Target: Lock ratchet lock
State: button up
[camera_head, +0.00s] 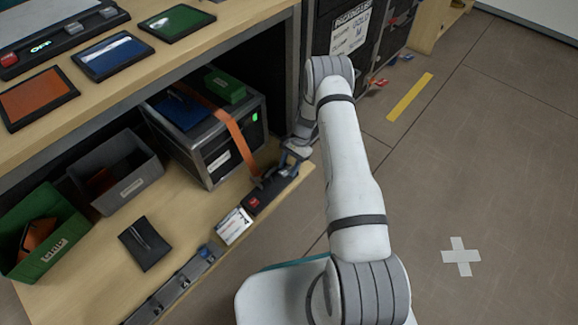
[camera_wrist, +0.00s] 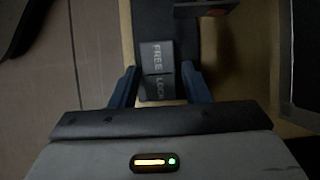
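The ratchet lock (camera_wrist: 157,70) is a dark block with two pads, marked FREE and LOCK, in the wrist view. The FREE pad is farther from my wrist and the LOCK pad is nearer. My gripper (camera_wrist: 158,68) is open, with one blue finger on each side of the block. I cannot tell whether either finger touches it. In the head view my gripper (camera_head: 285,163) is at the shelf's front edge, beside the dark ratchet unit (camera_head: 262,194) and partly hiding it. An orange strap (camera_head: 237,138) runs from the unit over a metal case (camera_head: 217,158).
A green box (camera_head: 226,87) and a blue panel lie on the case. Grey (camera_head: 128,172) and green (camera_head: 45,238) bins and a black pad (camera_head: 145,243) are on the shelf at left. A white label card (camera_head: 234,226) lies along the front edge. The floor at right is clear.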

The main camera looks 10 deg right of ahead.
aim_at(289, 169)
jog(key=shift+o, duration=1)
notch_tip(289, 169, up, 10)
jog(key=p, duration=0.4)
